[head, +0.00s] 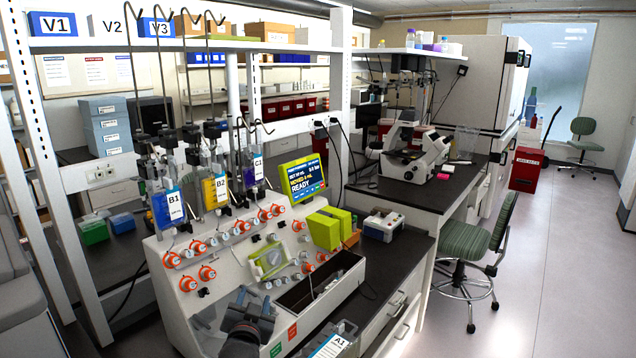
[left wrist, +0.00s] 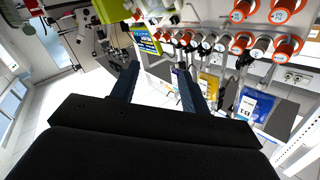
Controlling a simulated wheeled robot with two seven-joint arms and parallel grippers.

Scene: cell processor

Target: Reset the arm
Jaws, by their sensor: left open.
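My left gripper (head: 250,306) is in front of the white cell processor (head: 165,270), near the bottom of the head view. Its two dark fingers also show in the left wrist view (left wrist: 156,85), spread apart with nothing between them. Part of the gripper covers the machine's lower front panel. My right gripper is not in view.
Orange knobs (head: 188,284) line the machine's panel. Bags B1 (head: 168,208), B2 (head: 215,190) and C1 (head: 252,168) hang behind it. A screen (head: 303,179) reads READY. A bag labelled A1 (head: 330,346) is at the bottom. A green chair (head: 470,240) stands on open floor at right.

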